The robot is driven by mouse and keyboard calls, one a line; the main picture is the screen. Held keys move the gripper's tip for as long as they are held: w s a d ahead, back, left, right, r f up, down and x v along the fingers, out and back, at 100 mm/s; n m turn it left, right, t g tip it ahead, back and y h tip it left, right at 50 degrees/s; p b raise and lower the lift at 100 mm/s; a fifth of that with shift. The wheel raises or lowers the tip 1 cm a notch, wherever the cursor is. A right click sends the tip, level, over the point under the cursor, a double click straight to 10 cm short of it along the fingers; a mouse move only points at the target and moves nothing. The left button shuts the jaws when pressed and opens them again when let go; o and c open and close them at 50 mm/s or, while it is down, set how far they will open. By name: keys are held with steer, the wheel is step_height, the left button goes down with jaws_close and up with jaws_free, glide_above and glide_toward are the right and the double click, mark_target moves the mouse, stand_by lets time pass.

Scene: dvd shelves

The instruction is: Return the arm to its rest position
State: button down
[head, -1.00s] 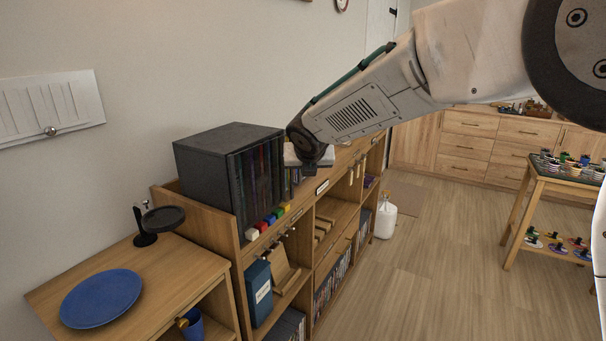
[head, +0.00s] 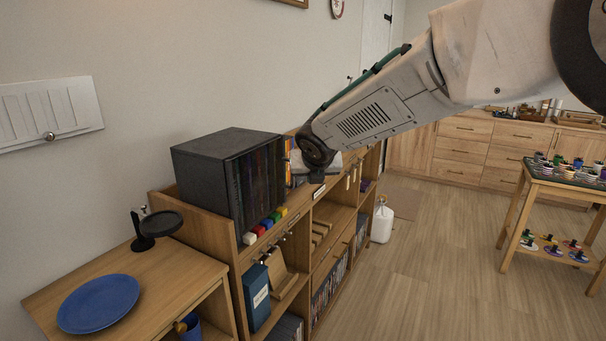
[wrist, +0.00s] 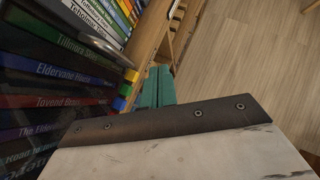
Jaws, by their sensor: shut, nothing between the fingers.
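My arm reaches in from the upper right in the head view, with its far joint over the shelf top, just right of the black DVD box. The gripper itself is mostly hidden there behind that joint. In the wrist view my gripper (wrist: 157,87) shows as two teal fingers side by side, shut with nothing between them. The fingers are in front of the shelf, beside the small coloured blocks.
The black DVD box (head: 205,170) stands close to the arm, and its titled spines (wrist: 70,72) fill the wrist view's left. Coloured blocks (head: 268,224) line its front. A blue plate (head: 98,303) and black stand (head: 158,226) are at left. The floor (head: 430,260) is open.

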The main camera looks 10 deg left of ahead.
steer(key=s+d+r, duration=0.4)
steer(key=d+r, duration=0.2)
steer(key=r, duration=0.1)
steer(key=s+d+f+n+g, duration=0.2)
steer(key=s+d+n, duration=0.7)
steer(key=s+n, duration=0.2)
steer(key=s+d+f+n+g+h, duration=0.1)
steer(key=s+d+f+n+g, duration=0.2)
steer(key=s+d+n, duration=0.7)
steer(key=s+d+f+n+g+h, duration=0.1)
steer(key=s+d+n, duration=0.8)
steer(key=s, duration=0.9)
steer(key=f+n+g, duration=0.1)
steer(key=n, duration=0.2)
steer(key=shift+s+d+f+g, duration=0.2)
steer(key=shift+s+d+g, duration=0.1)
